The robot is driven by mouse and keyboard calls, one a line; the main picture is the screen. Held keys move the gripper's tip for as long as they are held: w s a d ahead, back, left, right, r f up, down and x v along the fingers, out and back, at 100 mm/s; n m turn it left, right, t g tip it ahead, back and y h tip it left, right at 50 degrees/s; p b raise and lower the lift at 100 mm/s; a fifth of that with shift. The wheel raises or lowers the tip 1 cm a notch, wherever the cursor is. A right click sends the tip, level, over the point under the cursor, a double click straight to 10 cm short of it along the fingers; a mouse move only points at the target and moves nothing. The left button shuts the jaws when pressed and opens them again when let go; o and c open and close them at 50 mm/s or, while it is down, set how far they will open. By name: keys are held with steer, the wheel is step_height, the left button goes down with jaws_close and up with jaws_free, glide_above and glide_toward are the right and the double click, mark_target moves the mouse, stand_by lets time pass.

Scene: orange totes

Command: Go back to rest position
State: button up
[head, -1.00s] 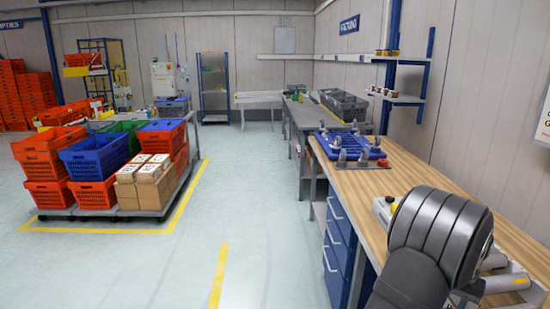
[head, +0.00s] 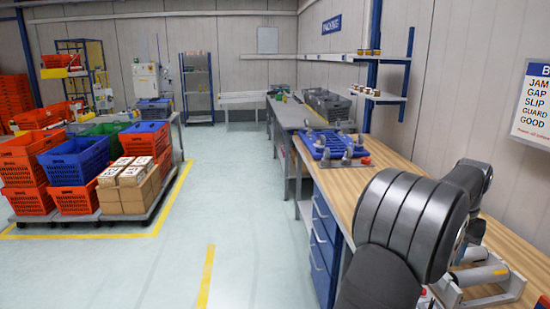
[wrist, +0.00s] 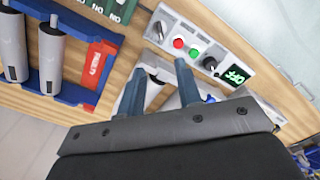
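My gripper (wrist: 160,69) shows in the wrist view with its two blue-grey fingers apart and nothing held between them. It points at the wooden bench, near a light control box (wrist: 192,45) with knobs, a green button, a red button and a lit green display. In the head view my dark arm stands over the right-hand bench, and my gripper cannot be made out there.
A blue frame (wrist: 78,90) holding grey cylinders lies left of my fingers. The wooden bench (head: 400,152) carries a blue fixture (head: 333,148) farther back. Metal rollers (head: 482,275) sit beside my arm. A loaded tote cart stands left; the floor between is clear.

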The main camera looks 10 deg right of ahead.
step_height(320, 180, down, 16)
steer(key=shift+r, duration=0.15)
steer(key=shift+m, duration=0.3)
steer(key=m, duration=0.3)
steer(key=shift+m, duration=0.4)
steer(key=m, duration=0.8)
steer(key=shift+m, duration=0.3)
steer(key=m, duration=0.4)
